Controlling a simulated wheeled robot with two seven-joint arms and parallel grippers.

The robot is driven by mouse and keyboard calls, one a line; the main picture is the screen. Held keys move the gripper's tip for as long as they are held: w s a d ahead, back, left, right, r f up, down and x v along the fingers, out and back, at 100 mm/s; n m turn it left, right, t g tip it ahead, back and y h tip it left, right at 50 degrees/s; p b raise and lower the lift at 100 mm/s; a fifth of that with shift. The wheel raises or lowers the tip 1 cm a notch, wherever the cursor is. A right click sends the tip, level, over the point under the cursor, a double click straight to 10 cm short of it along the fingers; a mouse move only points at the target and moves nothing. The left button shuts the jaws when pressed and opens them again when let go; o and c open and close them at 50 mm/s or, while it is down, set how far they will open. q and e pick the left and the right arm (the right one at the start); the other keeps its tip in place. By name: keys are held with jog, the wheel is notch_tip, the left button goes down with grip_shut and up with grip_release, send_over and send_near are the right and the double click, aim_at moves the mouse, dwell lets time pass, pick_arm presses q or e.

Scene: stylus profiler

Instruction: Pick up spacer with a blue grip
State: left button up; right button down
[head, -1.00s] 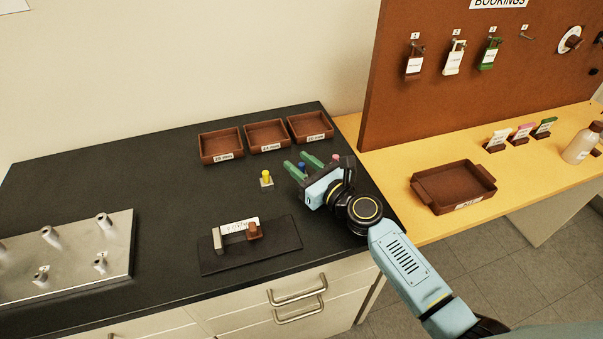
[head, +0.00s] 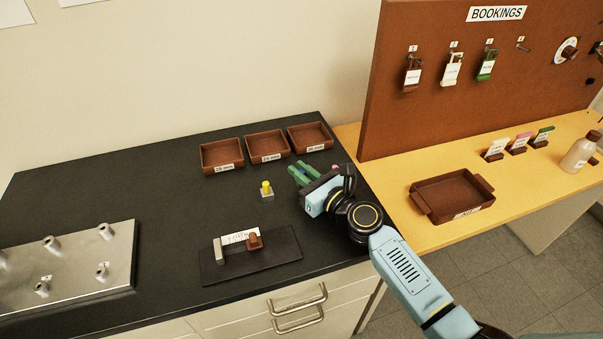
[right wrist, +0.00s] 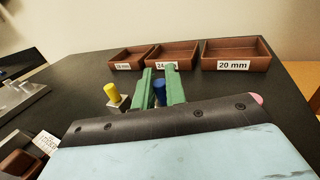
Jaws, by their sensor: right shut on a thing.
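The spacer with the blue grip (right wrist: 160,90) stands between the green fingers of my right gripper (right wrist: 160,86) in the right wrist view. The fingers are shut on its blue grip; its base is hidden. In the head view my right gripper (head: 298,174) is low over the black worktop, right of the spacer with a yellow grip (head: 266,189), and the blue grip is mostly hidden there. The yellow-grip spacer also shows in the right wrist view (right wrist: 113,94), left of the fingers. A bit of pink (right wrist: 257,98) shows behind the gripper body. My left gripper is not in view.
Three brown trays labelled in mm (head: 222,155) stand at the back of the worktop. A dark mat (head: 285,262) with a gauge lies in front. A metal plate with posts (head: 118,275) is at left. A brown tray (head: 425,205) sits on the yellow bench at right.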

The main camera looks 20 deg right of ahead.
aim_at(302, 171)
notch_tip(302, 171, up, 9)
jog(key=p, duration=0.7)
jog(key=shift+f, duration=0.1)
jog(key=c, duration=2.1)
grip_release()
grip_shut()
